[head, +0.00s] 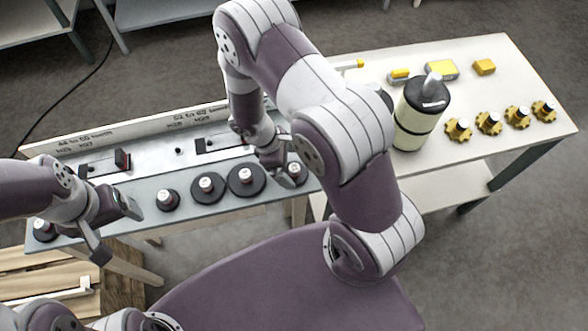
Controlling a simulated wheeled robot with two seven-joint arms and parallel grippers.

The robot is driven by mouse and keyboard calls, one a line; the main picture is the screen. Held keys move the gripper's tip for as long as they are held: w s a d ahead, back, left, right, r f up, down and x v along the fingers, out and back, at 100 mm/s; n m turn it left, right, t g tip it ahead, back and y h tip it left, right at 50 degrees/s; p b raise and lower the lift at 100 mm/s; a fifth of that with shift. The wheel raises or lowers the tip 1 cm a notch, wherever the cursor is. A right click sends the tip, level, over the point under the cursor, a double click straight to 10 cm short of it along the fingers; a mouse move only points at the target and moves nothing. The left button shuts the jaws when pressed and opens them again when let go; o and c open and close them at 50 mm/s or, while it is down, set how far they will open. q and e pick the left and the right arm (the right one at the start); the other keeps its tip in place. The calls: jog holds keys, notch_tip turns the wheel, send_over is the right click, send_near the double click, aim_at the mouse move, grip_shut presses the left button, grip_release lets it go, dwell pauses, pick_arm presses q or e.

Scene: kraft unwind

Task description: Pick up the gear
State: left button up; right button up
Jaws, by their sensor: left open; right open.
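Several yellow toothed gears with dark hubs and pale tops stand in a row on the white table at right; one is this gear (459,129). Several dark round discs with pale tops, such as this one (246,181), stand along the grey bench. I cannot tell which piece the task means.
The grey bench (140,195) has a raised back ledge with printed labels and dark fixtures. On the white table (480,75) stand a cream and black canister (420,112) and several yellow blocks. A wooden pallet (40,275) lies at lower left. My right arm hides where the tables meet.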

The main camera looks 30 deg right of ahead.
aim_at(293, 167)
jog(key=x, duration=0.4)
jog(key=shift+w, duration=0.15)
jog(key=shift+r, duration=0.15)
jog(key=c, duration=1.5)
